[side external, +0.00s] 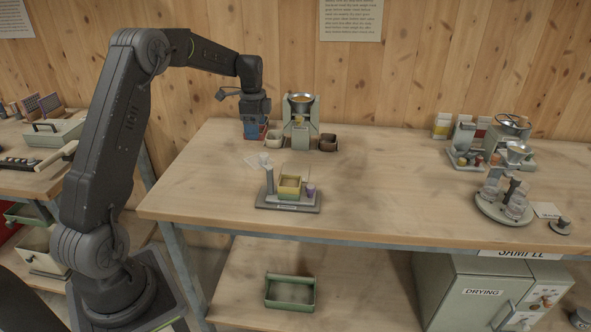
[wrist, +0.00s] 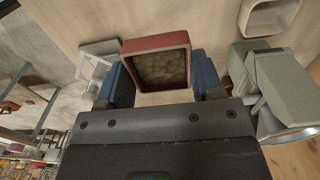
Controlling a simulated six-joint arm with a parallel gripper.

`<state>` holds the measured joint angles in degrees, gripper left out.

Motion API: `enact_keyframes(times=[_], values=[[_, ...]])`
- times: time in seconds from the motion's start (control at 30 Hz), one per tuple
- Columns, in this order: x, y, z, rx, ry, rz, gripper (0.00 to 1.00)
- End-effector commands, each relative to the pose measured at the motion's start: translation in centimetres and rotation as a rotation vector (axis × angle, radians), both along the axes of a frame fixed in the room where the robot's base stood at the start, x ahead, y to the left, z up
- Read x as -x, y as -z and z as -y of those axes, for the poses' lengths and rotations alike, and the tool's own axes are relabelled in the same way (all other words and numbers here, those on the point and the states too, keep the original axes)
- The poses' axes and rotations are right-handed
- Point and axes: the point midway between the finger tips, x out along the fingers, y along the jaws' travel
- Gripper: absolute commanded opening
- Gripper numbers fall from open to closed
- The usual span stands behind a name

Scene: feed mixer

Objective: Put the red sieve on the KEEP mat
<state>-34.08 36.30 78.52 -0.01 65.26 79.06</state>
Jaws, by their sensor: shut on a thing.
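The red sieve (wrist: 157,43) is a square red frame around a pale, grainy mesh or filling. In the wrist view it sits between the blue fingers of my gripper (wrist: 164,78), which is shut on it. In the side view my gripper (side external: 256,131) points down at the back left of the bench, and only a sliver of red shows at its fingers. I cannot tell whether the sieve touches the bench top. No mat with a readable KEEP label shows.
A green machine with a funnel (side external: 300,120) stands close right of my gripper, between a pale cup (side external: 273,138) and a brown cup (side external: 328,142). In front, a grey stand (side external: 289,207) holds a yellow sieve (side external: 290,182).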

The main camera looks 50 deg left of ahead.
Motion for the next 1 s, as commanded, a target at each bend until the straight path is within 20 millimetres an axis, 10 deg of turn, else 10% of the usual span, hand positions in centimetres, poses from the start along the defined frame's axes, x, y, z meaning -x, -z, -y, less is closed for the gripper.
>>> enact_keyframes(times=[0.53, 1.0], values=[[-7.6, 6.4, 6.7, -0.001, 0.003, 0.001, 0.37], [-8.6, 10.4, 7.7, 0.001, 0.000, -0.001, 0.37]])
